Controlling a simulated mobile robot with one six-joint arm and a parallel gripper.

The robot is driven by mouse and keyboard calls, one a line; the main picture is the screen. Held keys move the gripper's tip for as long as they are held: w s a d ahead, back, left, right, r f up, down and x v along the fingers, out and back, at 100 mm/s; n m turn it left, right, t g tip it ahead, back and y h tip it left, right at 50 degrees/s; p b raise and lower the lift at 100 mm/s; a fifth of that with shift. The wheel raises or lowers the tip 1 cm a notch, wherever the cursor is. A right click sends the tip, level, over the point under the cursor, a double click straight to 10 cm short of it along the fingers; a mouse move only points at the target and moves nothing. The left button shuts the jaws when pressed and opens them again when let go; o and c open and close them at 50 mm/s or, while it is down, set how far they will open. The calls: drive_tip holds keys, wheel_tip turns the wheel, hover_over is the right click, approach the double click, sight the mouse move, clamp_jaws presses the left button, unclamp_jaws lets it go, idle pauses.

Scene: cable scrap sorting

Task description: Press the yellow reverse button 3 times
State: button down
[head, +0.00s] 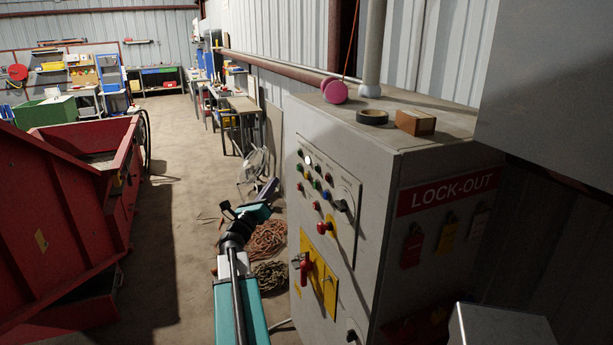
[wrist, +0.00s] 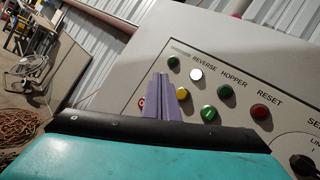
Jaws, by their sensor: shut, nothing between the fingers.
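The yellow button (wrist: 182,94) is on the grey control panel in the wrist view, in the row below a white button (wrist: 196,74). The printed word REVERSE stands above the upper row. My gripper (wrist: 163,84) is shut and empty. Its purple fingers overlap the panel just left of the yellow button in that view; I cannot tell whether they touch the panel.
A grey cabinet (head: 400,165) carries the panel, with a red knob (head: 323,227) below the buttons. Green buttons (wrist: 225,91) and red buttons (wrist: 260,111) sit close around. Cable coils (head: 268,238) lie on the floor beside it. A red skip (head: 60,210) stands left, with open floor between.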

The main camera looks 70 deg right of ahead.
sight(307, 176)
drive_tip(key=s+d+b, duration=0.1)
drive_tip(key=s+d, duration=0.4)
drive_tip(key=s, duration=0.1)
drive_tip(key=shift+s, duration=0.15)
idle(0.3)
drive_tip(key=shift+s+d+b, duration=0.2)
drive_tip(key=shift+d+b, duration=0.05)
drive_tip(key=shift+b, duration=0.25)
idle(1.8)
drive_tip(key=shift+s+d+b, duration=0.35)
drive_tip(key=shift+s+b, duration=0.15)
drive_tip(key=shift+b, duration=0.05)
idle(1.4)
drive_tip(key=shift+w+a, duration=0.1)
drive_tip(key=shift+w, duration=0.05)
drive_tip(key=shift+w+a, duration=0.45)
drive_tip(key=shift+w, duration=0.05)
drive_tip(key=shift+w, duration=0.1)
idle(0.4)
